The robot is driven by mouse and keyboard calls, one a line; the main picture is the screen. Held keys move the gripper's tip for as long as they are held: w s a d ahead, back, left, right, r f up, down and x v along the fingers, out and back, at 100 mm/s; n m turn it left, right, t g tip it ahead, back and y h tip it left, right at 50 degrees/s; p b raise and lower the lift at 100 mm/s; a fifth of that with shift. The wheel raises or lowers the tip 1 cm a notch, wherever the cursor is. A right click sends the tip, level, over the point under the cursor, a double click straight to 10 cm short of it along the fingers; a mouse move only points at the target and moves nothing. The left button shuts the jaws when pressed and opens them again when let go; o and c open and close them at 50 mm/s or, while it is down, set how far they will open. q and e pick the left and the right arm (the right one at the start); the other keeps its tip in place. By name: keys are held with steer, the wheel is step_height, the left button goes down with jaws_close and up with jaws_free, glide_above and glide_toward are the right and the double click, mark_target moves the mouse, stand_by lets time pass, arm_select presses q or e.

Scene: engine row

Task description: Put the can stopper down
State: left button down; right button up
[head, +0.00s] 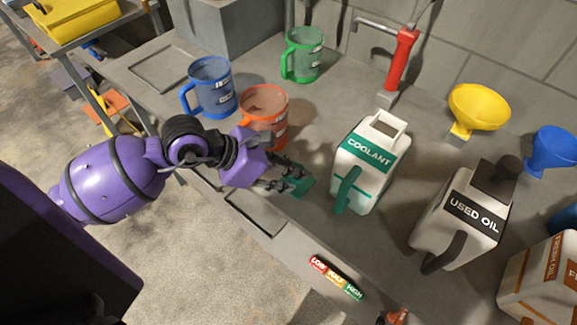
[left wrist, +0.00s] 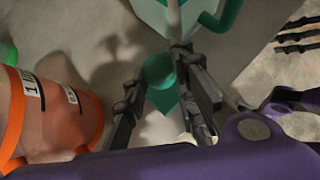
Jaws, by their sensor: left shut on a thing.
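My left gripper (head: 290,184) is low over the grey bench, between the orange mug and the coolant can. It is shut on a green can stopper (head: 302,186), which also shows between the fingers in the left wrist view (left wrist: 160,72). I cannot tell whether the stopper touches the bench. The white coolant can (head: 372,165) with a green handle stands upright just right of the stopper, apart from it. My right gripper is not in view.
An orange mug (head: 266,106), a blue mug (head: 210,86) and a green mug (head: 303,55) stand behind my left gripper. A used oil can (head: 460,215), a yellow funnel (head: 479,104) and a red tap (head: 402,58) are to the right. The bench's front edge is close to the gripper.

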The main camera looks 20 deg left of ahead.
arm_select(q)
steer(key=shift+f, duration=0.15)
steer(key=c, duration=1.4)
jaws_free()
steer(key=shift+w+a, duration=0.1)
steer(key=shift+a, duration=0.05)
steer(key=shift+c, duration=0.2)
